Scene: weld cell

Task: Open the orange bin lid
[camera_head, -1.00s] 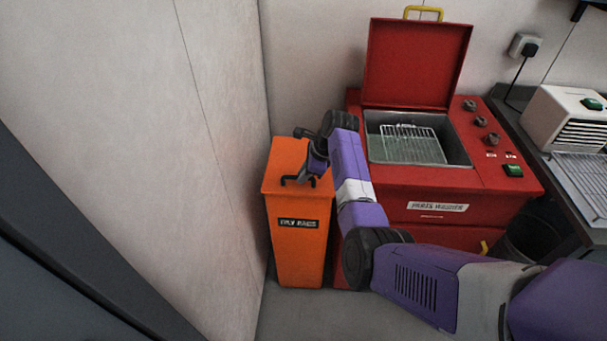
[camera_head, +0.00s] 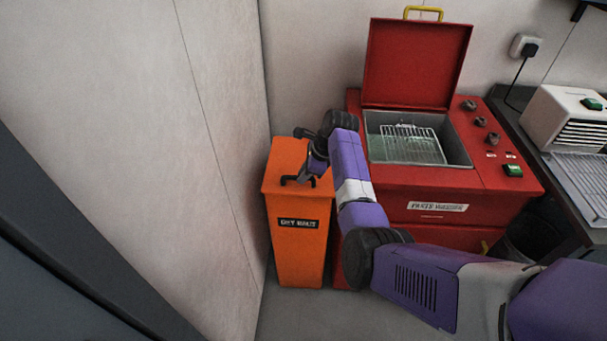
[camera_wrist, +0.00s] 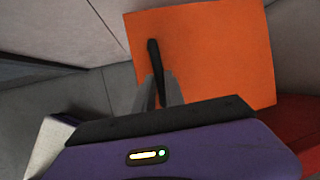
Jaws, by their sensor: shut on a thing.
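The orange bin (camera_head: 299,245) stands on the floor in the corner, with a dark label on its front. Its flat orange lid (camera_head: 284,165) is down on the bin. A black handle (camera_head: 290,181) sits on the lid near its front edge. My gripper (camera_head: 304,179) reaches down over the lid from the right and is shut on the handle. In the wrist view the fingers (camera_wrist: 157,90) close around the dark handle bar (camera_wrist: 154,58), with the orange lid (camera_wrist: 215,50) behind it. The fingers partly hide the handle.
A red parts washer (camera_head: 400,208) stands close at the bin's right, its own red lid (camera_head: 417,62) raised. A pale wall (camera_head: 225,150) is close on the bin's left. Some floor (camera_head: 290,315) is free in front. A bench with a white unit (camera_head: 565,115) is far right.

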